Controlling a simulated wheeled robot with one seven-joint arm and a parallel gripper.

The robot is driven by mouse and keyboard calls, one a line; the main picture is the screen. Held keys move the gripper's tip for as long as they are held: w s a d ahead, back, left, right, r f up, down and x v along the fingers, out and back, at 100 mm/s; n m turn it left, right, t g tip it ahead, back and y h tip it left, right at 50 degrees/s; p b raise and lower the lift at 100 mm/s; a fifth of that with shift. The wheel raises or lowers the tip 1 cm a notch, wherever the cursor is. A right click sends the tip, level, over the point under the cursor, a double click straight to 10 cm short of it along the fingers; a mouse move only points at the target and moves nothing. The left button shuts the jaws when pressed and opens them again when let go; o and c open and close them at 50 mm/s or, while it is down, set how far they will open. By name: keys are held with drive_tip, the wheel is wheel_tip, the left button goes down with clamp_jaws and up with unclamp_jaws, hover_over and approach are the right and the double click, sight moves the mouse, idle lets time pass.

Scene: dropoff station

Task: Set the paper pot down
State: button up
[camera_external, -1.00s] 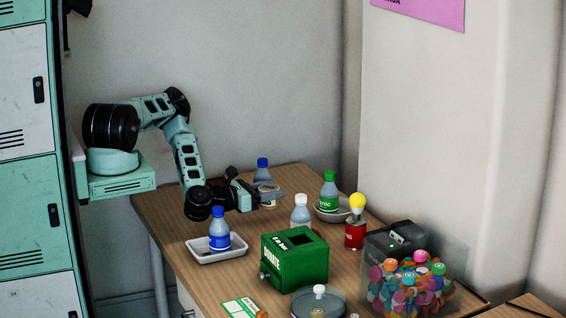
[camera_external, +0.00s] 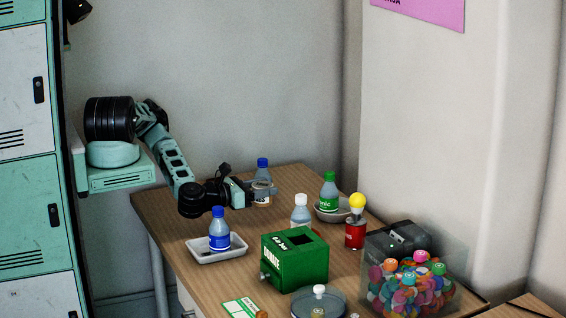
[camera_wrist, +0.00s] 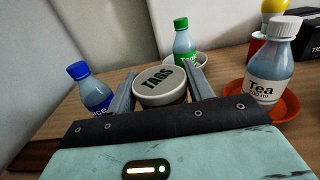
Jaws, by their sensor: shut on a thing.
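A round white pot (camera_wrist: 160,92) with a grey lid marked TAGS sits between the fingers of my gripper (camera_wrist: 160,88) in the wrist view. The fingers are shut on its two sides and the lid faces up. I take it to be the paper pot. In the external view my gripper (camera_external: 264,188) is over the far left part of the wooden table (camera_external: 174,220), in front of a blue-capped bottle (camera_external: 262,163). The pot is small and hard to make out there. I cannot tell whether its underside touches the table.
In the wrist view the blue-capped bottle (camera_wrist: 92,92) is close left. A Tea bottle (camera_wrist: 268,78) in an orange dish (camera_wrist: 236,92) is close right, and a green-capped bottle (camera_wrist: 184,46) is beyond. A green donation box (camera_external: 296,262) and a bottle in a white tray (camera_external: 204,256) stand nearer the front.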

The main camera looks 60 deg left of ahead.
sight(263, 206)
drive_tip(key=shift+f+b, duration=0.3)
drive_tip(key=shift+f, duration=2.55)
drive_tip(key=shift+f, duration=0.1)
drive_tip(key=o, duration=1.1)
